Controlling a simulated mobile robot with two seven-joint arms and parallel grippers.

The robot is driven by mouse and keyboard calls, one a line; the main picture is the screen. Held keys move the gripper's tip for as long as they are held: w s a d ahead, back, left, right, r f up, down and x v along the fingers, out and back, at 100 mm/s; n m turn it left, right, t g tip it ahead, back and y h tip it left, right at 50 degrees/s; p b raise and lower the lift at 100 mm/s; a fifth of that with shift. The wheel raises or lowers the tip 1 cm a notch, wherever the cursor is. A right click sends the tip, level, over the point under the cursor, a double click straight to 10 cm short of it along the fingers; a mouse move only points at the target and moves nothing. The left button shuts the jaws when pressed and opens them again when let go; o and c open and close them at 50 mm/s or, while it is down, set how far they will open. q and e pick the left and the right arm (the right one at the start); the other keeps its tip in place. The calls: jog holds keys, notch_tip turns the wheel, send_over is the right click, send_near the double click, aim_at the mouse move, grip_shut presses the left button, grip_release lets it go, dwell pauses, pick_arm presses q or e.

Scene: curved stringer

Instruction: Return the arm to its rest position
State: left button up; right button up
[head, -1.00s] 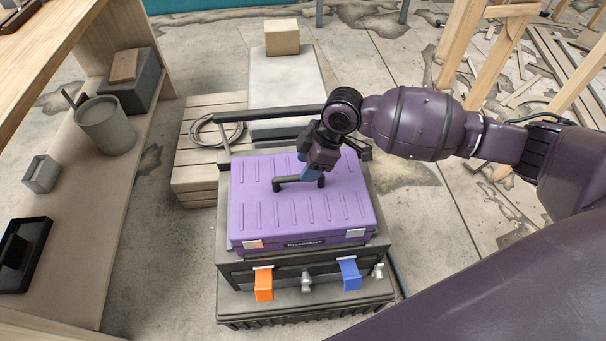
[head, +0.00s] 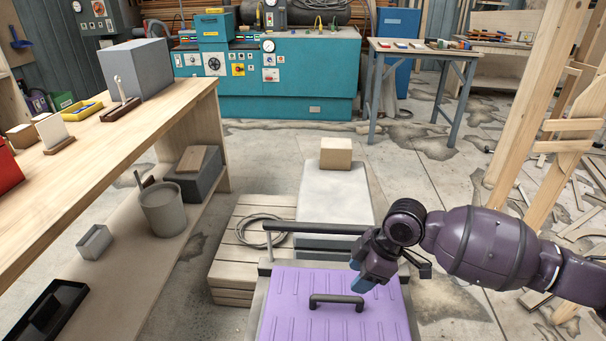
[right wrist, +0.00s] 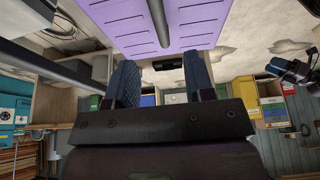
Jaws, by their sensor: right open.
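My right arm comes in from the right in the head view. Its gripper (head: 372,277) hangs just above the right part of the purple case's lid. In the right wrist view its two dark fingers (right wrist: 160,85) are spread apart with nothing between them. The purple case (head: 285,300) is closed, and its dark handle (head: 336,301) stands free of the gripper, to its left. The case also shows in the right wrist view (right wrist: 195,20).
A black bar (head: 320,229) runs behind the case, close to the gripper. A wooden crate (head: 232,255) with a coiled cable and a pale block with a cardboard box (head: 336,153) stand beyond. A workbench (head: 150,110) is at left. Timber frames stand at right.

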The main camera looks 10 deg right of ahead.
jog(key=shift+w, duration=0.1)
jog(key=w+a+r+m+t+y, duration=0.2)
jog(key=w+a+r+m+t, duration=0.15)
jog(key=w+r+t, duration=0.35)
jog(key=s+d+f+m+t+h+p, duration=0.1)
jog(key=s+f, duration=0.4)
jog(key=s, duration=0.6)
jog(key=s+d+f+m+t+h+p, duration=0.1)
jog(key=s+d+f+m+h+p, duration=0.2)
jog(key=s, duration=0.8)
jog(key=s+d+f+m+h+p, duration=0.2)
jog(key=s+d+f+m, duration=0.3)
jog(key=s, duration=0.6)
jog(key=shift+s+d+f+m+t, duration=0.4)
jog(key=shift+f+m, duration=0.15)
jog(key=shift+f, duration=0.4)
pick_arm(q)
jog(key=shift+t, duration=0.3)
jog(key=r, duration=0.5)
jog(key=shift+s+a+r, duration=0.1)
jog(key=shift+a, duration=0.1)
pick_arm(e)
jog(key=shift+w, duration=0.1)
jog(key=shift+c, duration=0.4)
jog(key=shift+c, duration=0.2)
